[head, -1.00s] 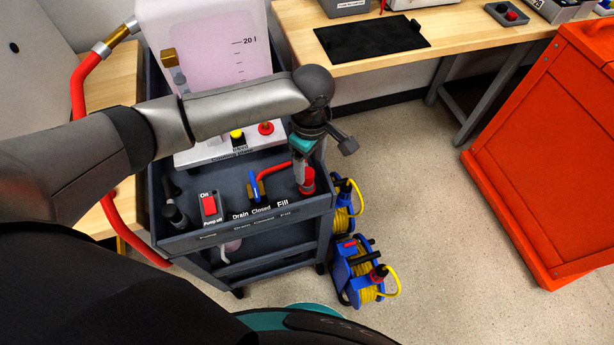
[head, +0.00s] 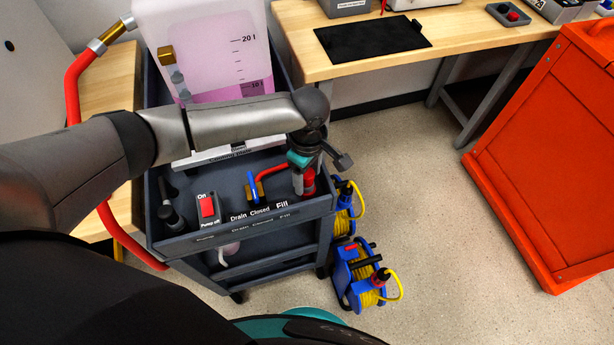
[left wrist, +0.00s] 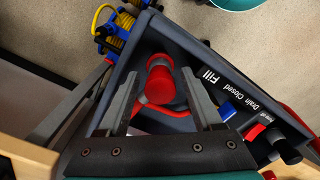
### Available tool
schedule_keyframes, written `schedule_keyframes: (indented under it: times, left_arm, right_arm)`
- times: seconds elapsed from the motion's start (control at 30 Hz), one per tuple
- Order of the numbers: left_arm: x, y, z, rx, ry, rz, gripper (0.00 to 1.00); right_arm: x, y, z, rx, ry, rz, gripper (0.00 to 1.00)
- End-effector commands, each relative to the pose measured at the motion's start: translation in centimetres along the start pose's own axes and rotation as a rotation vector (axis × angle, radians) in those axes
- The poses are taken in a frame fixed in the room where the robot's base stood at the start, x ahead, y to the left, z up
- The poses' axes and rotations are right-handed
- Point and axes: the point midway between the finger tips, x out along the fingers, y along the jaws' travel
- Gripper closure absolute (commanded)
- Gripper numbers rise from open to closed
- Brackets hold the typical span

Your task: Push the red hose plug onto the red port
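A red cylindrical piece (head: 309,182), which looks like the red hose plug, stands at the cart tray's right corner by the word Fill. My left gripper (head: 304,184) is down over it. In the left wrist view the red piece (left wrist: 161,84) lies between the two fingers of my left gripper (left wrist: 157,88). The fingers are apart, with gaps visible on both sides. A red tube (left wrist: 152,110) curves close by. I cannot make out a separate red port; the lower part of the red piece is partly hidden. My right gripper is out of view.
The cart tray (head: 190,238) also holds a blue valve handle (head: 253,187) and a red pump switch (head: 207,207). A tank with pink liquid (head: 205,45) stands behind my arm. Blue cable reels (head: 362,278) sit on the floor to the right. An orange crate (head: 545,165) is further right.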

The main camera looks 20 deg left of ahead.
Motion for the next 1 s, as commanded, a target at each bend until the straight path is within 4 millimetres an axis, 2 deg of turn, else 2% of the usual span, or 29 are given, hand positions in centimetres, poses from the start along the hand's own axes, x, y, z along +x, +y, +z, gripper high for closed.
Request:
schedule_keyframes:
  times: [0.07, 0.57, 1.0]
  left_arm:
    - [-0.01, 0.00, 0.01, 0.000, 0.000, 0.000, 0.43]
    - [0.02, -0.03, -0.01, 0.000, 0.000, -0.001, 1.00]
    - [-0.57, 0.01, -0.02, -0.001, 0.000, 0.000, 1.00]
  right_arm:
    - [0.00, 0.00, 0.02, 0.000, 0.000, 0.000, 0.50]
    - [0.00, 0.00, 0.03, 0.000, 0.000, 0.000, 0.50]
    - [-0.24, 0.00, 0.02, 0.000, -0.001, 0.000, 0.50]
